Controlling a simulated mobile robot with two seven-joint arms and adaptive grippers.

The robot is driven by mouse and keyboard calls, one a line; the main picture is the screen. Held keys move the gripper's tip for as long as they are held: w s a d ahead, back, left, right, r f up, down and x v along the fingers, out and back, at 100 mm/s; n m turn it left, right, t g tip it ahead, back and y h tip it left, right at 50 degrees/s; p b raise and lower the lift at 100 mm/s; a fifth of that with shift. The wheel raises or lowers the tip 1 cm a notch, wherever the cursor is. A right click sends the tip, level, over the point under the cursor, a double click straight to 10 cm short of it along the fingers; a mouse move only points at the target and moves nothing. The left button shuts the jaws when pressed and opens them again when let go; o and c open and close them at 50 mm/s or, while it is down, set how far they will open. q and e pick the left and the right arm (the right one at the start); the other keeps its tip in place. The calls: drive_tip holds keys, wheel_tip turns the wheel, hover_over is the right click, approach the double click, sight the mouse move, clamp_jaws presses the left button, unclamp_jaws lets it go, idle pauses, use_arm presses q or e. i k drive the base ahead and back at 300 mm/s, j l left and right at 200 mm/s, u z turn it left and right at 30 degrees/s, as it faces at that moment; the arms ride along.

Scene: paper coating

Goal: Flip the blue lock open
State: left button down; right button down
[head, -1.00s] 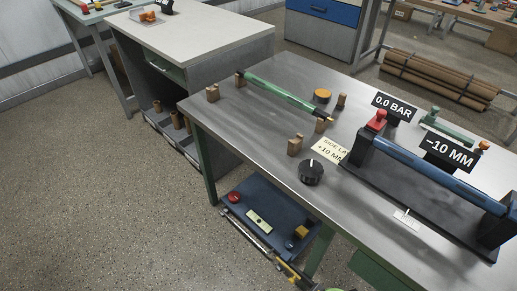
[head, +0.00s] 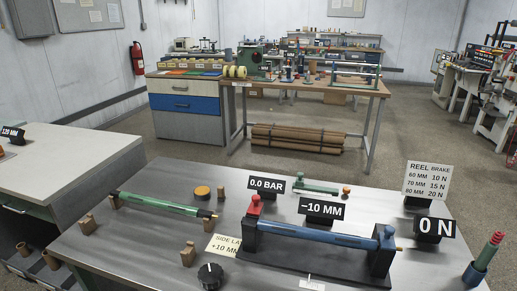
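A blue roller (head: 312,234) lies across a dark stand (head: 300,262) on the metal table. At the stand's right end, a blue piece (head: 386,236), which looks like the blue lock, sits on top of the dark blue upright (head: 380,260). It appears to lie down over the roller's end, but it is small and I cannot be sure. A red piece (head: 255,205) stands on the left upright (head: 250,235). Neither of my grippers is in view.
A green rod (head: 160,204) rests on wooden blocks at the table's left. A black knob (head: 210,275) is at the front. Signs read 0.0 BAR (head: 267,185), -10 MM (head: 322,210) and 0 N (head: 435,228). A red-tipped green rod (head: 490,250) stands in a holder at right.

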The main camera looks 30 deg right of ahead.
sight(387, 238)
drive_tip(key=z, duration=2.05)
